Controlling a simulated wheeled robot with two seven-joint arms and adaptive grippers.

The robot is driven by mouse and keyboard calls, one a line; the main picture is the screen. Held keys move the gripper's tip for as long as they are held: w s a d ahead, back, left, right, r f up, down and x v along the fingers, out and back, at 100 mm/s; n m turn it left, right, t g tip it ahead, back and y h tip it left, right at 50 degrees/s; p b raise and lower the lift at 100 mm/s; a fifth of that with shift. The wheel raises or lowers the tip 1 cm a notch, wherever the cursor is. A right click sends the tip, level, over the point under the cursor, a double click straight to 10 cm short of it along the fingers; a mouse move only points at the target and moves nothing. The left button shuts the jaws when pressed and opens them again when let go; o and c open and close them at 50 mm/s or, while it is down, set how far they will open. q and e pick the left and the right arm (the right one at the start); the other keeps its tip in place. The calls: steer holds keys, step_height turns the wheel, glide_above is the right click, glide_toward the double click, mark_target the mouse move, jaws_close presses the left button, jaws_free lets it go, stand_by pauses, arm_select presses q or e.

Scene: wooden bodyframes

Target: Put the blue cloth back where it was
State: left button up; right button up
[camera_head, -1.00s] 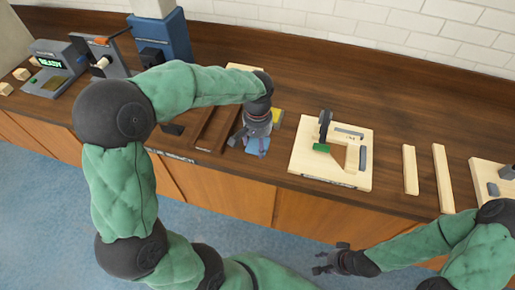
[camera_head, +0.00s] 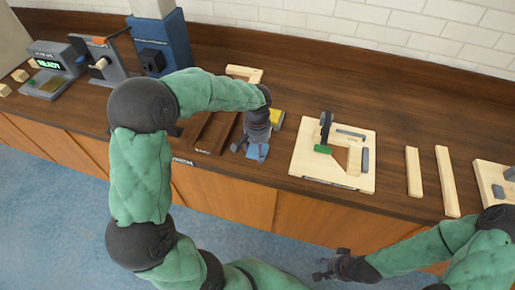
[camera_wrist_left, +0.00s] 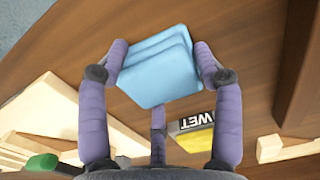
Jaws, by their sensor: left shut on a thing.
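The blue cloth (camera_head: 257,151) is a small folded light-blue stack. It is gripped between the fingers of my left gripper (camera_head: 254,143), near the front edge of the counter. The left wrist view shows the cloth (camera_wrist_left: 158,70) pinched between two purple fingers of the left gripper (camera_wrist_left: 160,62). Whether it touches the counter is hard to tell. A yellow and black block marked WET (camera_wrist_left: 192,135) is close by; it also shows in the head view (camera_head: 277,118), behind the gripper. My right gripper (camera_head: 325,268) is low in front of the counter, with its fingers apart and empty.
A dark wooden tray (camera_head: 215,132) stands left of the left gripper. A pale wooden board with a clamp (camera_head: 309,160) lies to the right, then two loose wooden strips (camera_head: 413,172). Machines (camera_head: 160,45) stand at the back left. The counter (camera_head: 350,85) behind the board is clear.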

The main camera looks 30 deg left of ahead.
mark_target(257, 148)
arm_select(q)
steer(key=shift+f, duration=0.15)
steer(key=o, duration=1.1)
step_height(257, 148, up, 12)
steer(key=p, duration=0.3)
